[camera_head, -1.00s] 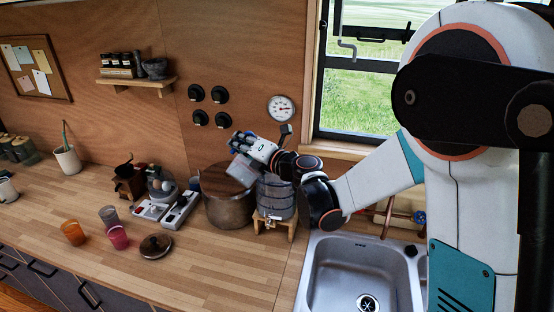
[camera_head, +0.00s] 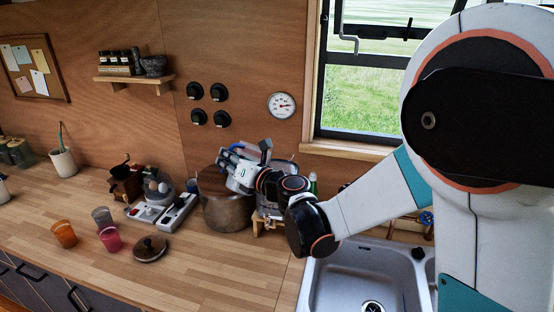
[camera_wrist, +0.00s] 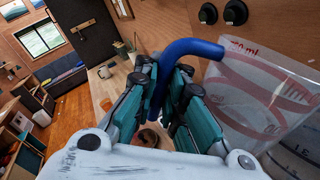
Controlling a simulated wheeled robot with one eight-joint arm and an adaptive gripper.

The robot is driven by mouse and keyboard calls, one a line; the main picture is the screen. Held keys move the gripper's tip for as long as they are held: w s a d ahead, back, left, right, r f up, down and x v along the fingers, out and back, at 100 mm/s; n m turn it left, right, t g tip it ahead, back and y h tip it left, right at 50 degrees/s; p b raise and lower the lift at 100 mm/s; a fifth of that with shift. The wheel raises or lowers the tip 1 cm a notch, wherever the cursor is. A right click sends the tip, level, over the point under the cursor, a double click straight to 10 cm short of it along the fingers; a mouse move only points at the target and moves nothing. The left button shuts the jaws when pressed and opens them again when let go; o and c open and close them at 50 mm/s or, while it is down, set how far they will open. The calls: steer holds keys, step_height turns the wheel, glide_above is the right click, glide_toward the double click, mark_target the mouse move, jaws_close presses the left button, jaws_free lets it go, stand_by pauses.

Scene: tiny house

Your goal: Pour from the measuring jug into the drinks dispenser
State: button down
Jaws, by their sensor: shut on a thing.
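My gripper (camera_head: 232,160) is shut on the blue handle of the clear measuring jug (camera_wrist: 245,95). In the wrist view the handle runs between the fingers, and the jug, with red markings, is at the right. In the head view a clear shape just right of my gripper appears to be the jug (camera_head: 286,165). The drinks dispenser (camera_head: 267,211), on its wooden stand, is below and largely hidden by my wrist. Its marked wall shows close under the jug in the wrist view (camera_wrist: 286,162). I cannot tell the jug's exact tilt or any liquid.
A large pot (camera_head: 226,212) stands directly left of the dispenser. A scale (camera_head: 177,214), a round lid (camera_head: 150,248) and orange (camera_head: 64,234), grey and pink cups are farther left. The sink (camera_head: 350,285) is at the right. The front counter is mostly clear.

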steer(key=s+a+f+n+b, duration=0.2)
steer(key=f+n+b, duration=0.1)
steer(key=f+b, duration=0.2)
steer(key=s+a+f+n+b, duration=0.1)
steer(key=a+f+n+b, duration=0.1)
steer(key=f+b, duration=0.3)
steer(key=shift+s+f+n+t, duration=0.3)
steer(key=shift+s+f+n, duration=0.1)
steer(key=shift+n, duration=0.4)
